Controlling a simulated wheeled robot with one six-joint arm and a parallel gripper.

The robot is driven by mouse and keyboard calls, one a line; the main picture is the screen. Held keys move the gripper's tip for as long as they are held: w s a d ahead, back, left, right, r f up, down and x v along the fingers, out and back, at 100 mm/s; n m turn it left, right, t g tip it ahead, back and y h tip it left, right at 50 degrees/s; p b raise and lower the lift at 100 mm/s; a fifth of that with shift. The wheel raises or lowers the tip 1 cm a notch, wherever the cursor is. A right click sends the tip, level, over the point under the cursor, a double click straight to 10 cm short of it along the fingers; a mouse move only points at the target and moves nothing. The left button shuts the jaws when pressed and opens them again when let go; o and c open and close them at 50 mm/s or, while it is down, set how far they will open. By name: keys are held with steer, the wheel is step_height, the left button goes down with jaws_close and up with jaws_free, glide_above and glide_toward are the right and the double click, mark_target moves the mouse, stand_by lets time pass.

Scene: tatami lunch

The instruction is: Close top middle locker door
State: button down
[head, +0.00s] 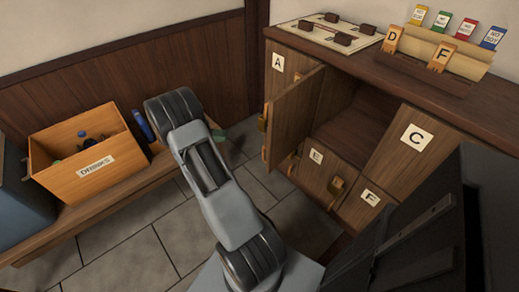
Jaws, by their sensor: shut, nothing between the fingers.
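The wooden locker cabinet (385,58) stands at the right. Its top middle door (292,117) stands open, hinged on its left side and swung out toward the room, next to the compartment marked A (278,62). The dark top middle compartment (350,125) shows open between A and the door marked C (415,137). The open door's front face and any letter on it are hidden. My gripper does not show; my arm fills the middle of the view, left of the open door, and its far end is hidden behind its upper joint.
Lower doors E (316,157) and F (371,197) look shut. A board with dark blocks (325,32) and a rack of tags (425,72) stand on top. A bench at left bears an orange box (50,165) and a blue bottle (142,125). Tiled floor (125,245) lies between.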

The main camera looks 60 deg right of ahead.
steer(key=s+a+b+x, duration=0.1)
steer(key=x, duration=1.2)
steer(key=shift+s+a+f+g+h, duration=0.2)
steer(key=shift+s+f+g+h, duration=0.1)
steer(key=shift+f+g, duration=0.1)
